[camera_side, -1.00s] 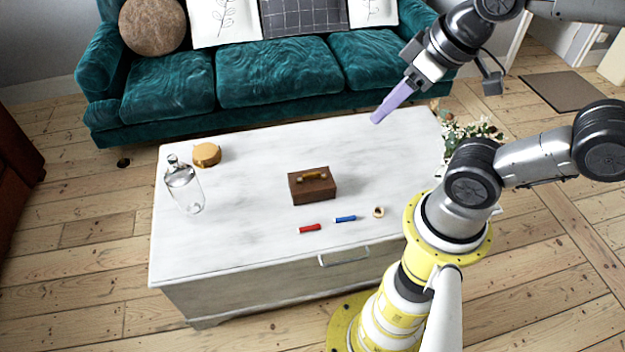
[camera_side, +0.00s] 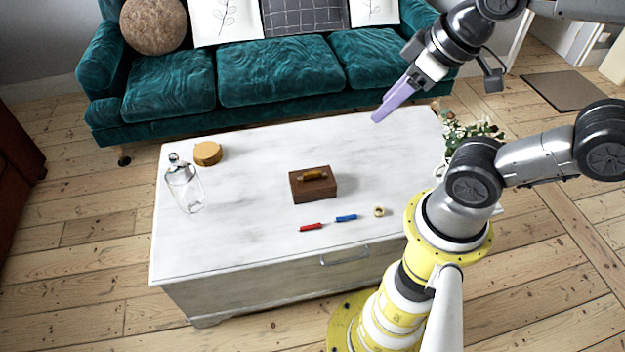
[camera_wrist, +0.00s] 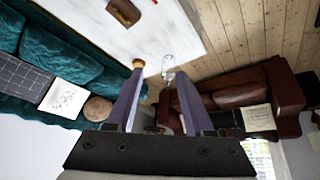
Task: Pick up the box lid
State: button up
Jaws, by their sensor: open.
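The brown box (camera_side: 314,188) stands closed near the middle of the white table, its lid on top with a yellow-brown handle (camera_side: 314,175). In the wrist view the box's handle (camera_wrist: 124,11) shows at the top edge, left of centre, with the box partly cut off. My gripper (camera_side: 378,117) has purple fingers and hangs above the table's far right part, to the right of the box and well apart from it. In the wrist view its two fingers (camera_wrist: 160,75) are spread, with nothing held between them.
A red marker (camera_side: 311,227), a blue marker (camera_side: 346,218) and a small ring (camera_side: 379,212) lie in front of the box. A glass bottle (camera_side: 184,187) and a round wooden container (camera_side: 207,153) stand at the left. A plant (camera_side: 470,132) is at the right edge.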

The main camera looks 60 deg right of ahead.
jog(key=w+d+r+n+t, duration=0.1)
jog(key=w+r+n, duration=0.2)
jog(key=w, duration=0.5)
jog(key=w+d+r+n, duration=0.2)
jog(key=w+n, duration=0.2)
jog(key=w, duration=0.4)
jog(key=w+d+f+n+g+h, duration=0.1)
jog(key=w+d+f, duration=0.3)
jog(key=w+f, duration=0.25)
jog(key=w+d+f+n+g, duration=0.1)
jog(key=w+d+f, duration=0.3)
jog(key=w+f, duration=0.3)
jog(key=g+y, duration=0.1)
jog(key=g, duration=0.4)
send_over(312, 172)
jog(key=shift+m, duration=0.4)
jog(key=f, duration=3.5)
jog(key=shift+d+f, duration=0.25)
jog(key=shift+f, duration=0.1)
jog(key=shift+s+a+f, duration=0.1)
jog(key=shift+a+f, duration=0.05)
jog(key=shift+f, duration=1.35)
jog(key=shift+a+f, duration=0.1)
jog(key=shift+f, duration=1.4)
